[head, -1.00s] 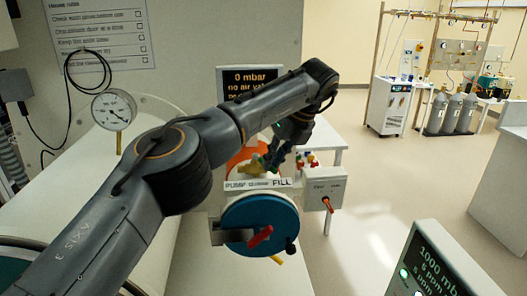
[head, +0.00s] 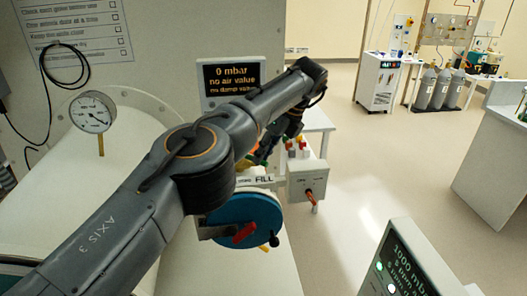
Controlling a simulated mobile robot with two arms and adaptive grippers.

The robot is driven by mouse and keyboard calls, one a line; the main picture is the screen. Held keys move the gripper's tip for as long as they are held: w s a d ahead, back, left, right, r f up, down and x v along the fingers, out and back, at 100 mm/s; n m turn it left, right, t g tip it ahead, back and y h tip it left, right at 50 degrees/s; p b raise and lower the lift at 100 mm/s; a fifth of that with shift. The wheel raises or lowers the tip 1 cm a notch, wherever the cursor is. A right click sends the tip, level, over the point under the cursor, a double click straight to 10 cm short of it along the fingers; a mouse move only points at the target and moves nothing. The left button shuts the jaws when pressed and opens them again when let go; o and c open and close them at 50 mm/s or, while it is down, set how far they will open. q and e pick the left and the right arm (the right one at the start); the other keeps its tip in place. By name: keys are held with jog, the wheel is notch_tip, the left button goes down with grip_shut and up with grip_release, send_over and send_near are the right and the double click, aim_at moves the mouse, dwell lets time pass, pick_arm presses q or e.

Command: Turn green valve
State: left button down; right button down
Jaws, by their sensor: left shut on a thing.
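The green valve (head: 262,155) shows only as a small patch of green behind my left arm, just above the white label strip that reads FILL (head: 264,180). My left gripper (head: 270,148) reaches down onto it from above and is shut on it. Its fingertips are mostly hidden by my own forearm, and so is most of the handle, so I cannot tell which way the handle points. My right gripper is not in view.
A round blue door (head: 245,218) with a red handle (head: 243,234) sits below the label. A grey box with a red lever (head: 310,196) is to its right. A display (head: 231,80) reads 0 mbar, and a dial gauge (head: 93,112) stands at left.

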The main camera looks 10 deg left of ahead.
pick_arm(q)
jog(key=shift+w+a+r, duration=0.1)
jog(key=shift+a+r, duration=0.05)
jog(key=shift+r, duration=0.05)
jog(key=c, duration=1.3)
grip_release()
jog(key=shift+c, duration=0.2)
jog(key=shift+f, duration=0.2)
